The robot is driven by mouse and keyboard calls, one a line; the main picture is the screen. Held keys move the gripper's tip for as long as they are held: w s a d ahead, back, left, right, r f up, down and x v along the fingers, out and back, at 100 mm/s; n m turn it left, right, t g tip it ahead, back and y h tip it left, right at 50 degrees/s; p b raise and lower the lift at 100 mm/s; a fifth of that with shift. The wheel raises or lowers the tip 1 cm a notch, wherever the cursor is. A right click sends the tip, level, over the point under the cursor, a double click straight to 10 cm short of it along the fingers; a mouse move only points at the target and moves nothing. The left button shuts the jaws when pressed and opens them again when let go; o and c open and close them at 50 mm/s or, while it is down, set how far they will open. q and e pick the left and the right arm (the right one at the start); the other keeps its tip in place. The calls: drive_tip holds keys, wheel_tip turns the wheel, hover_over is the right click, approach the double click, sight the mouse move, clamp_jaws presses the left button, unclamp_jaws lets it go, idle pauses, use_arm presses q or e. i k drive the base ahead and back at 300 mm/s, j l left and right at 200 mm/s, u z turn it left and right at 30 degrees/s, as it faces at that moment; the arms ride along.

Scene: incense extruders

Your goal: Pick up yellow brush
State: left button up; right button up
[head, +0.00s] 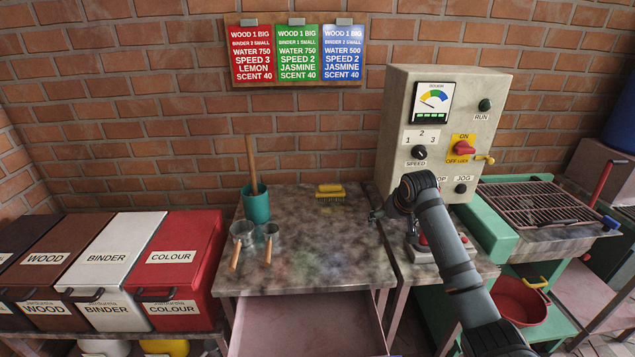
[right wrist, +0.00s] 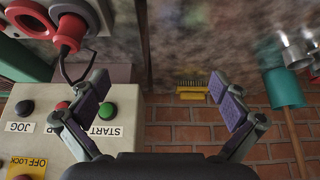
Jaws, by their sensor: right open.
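The yellow brush (head: 330,188) lies at the back of the stained table (head: 300,262), close to the brick wall. Its handle is yellow and its bristles are dark. The brush also shows small in the right wrist view (right wrist: 192,95), between the fingers but nearer the right-hand one in the picture. My right gripper (head: 375,216) is open and empty, at the table's right edge, to the right of the brush and apart from it. The open fingers show clearly in the right wrist view (right wrist: 158,80). My left gripper is out of view.
A control cabinet (head: 400,85) stands to the right, behind my right arm. The table's middle and front are clear.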

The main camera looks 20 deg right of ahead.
sight(333, 192)
drive_tip(key=i+j, duration=0.15)
drive_tip(key=i, duration=0.4)
drive_tip(key=i+j, duration=0.15)
drive_tip(key=i, duration=0.4)
